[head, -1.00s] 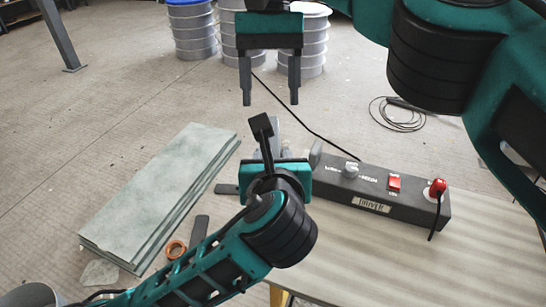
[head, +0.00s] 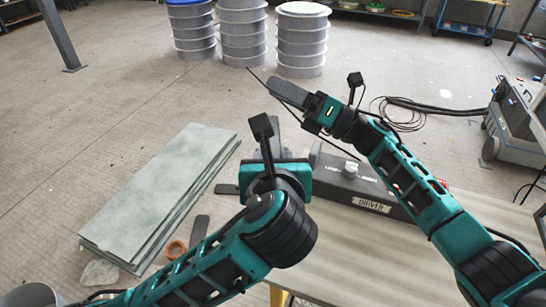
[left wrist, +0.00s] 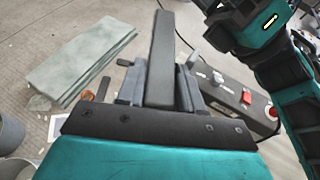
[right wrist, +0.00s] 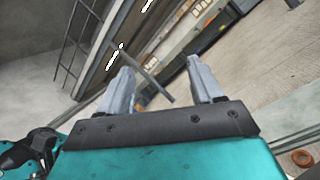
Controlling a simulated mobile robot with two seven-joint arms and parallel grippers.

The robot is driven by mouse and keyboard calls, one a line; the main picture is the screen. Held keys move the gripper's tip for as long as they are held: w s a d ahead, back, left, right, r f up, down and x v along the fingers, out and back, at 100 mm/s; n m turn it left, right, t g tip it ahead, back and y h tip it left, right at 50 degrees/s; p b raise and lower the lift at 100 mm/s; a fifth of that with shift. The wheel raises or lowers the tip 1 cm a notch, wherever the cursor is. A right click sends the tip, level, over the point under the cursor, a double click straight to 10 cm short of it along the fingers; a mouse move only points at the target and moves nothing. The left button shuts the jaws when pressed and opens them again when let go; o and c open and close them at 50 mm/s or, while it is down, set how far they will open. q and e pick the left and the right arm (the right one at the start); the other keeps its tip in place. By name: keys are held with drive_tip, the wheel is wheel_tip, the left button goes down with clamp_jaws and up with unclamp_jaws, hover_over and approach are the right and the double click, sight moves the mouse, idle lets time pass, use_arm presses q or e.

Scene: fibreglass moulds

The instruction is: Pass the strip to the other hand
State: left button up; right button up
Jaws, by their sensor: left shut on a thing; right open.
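The strip (left wrist: 162,58) is a dark grey flat bar, held in my left gripper (left wrist: 161,92) and reaching away past its fingertips in the left wrist view. In the head view, the strip (head: 275,128) shows only partly behind the wrist camera mount of my left gripper (head: 272,155). My right gripper (head: 288,92) is beyond and to the right of it, turned toward the upper left. In the right wrist view, my right gripper (right wrist: 160,80) has its fingers wide apart, with no strip held between them.
A black control box (head: 365,188) stands on the bench (head: 370,250), partly under my right arm. Pale green-grey sheets (head: 160,190) lie at left, near an orange ring (head: 176,249). Ribbed drums (head: 243,35) stand on the floor behind. A grey cart (head: 515,118) is at right.

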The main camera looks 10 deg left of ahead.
drive_tip(key=s+d+f+m+t+h, duration=0.1)
drive_tip(key=d+f+m+t+h, duration=0.3)
drive_tip(key=m, duration=0.4)
drive_tip(key=s+d+f+m+t+h, duration=0.1)
drive_tip(key=f+m+t, duration=0.45)
drive_tip(key=m, duration=0.25)
drive_tip(key=m+h, duration=1.3)
drive_tip(key=m, duration=0.7)
hover_over(368, 306)
drive_tip(key=w+a, duration=0.4)
drive_tip(key=w, duration=0.5)
drive_tip(key=f, duration=1.7)
drive_tip(key=shift+s+d+f, duration=0.1)
drive_tip(key=shift+d+f, duration=0.1)
drive_tip(key=shift+f, duration=0.1)
drive_tip(key=s+d+f+m+g, duration=0.1)
drive_tip(key=s, duration=0.2)
drive_tip(key=s+d+f+m+g, duration=0.1)
drive_tip(key=s+f+m, duration=0.1)
drive_tip(key=s, duration=0.1)
drive_tip(key=s+d+f+m+g+h, duration=0.1)
drive_tip(key=s, duration=0.1)
drive_tip(key=shift+s+d+f, duration=0.25)
drive_tip(key=shift+s+f, duration=0.1)
drive_tip(key=shift+s, duration=0.05)
drive_tip(key=shift+s+d+f+m+g, duration=0.15)
drive_tip(key=shift+s+m+g, duration=0.25)
drive_tip(key=shift+s, duration=0.1)
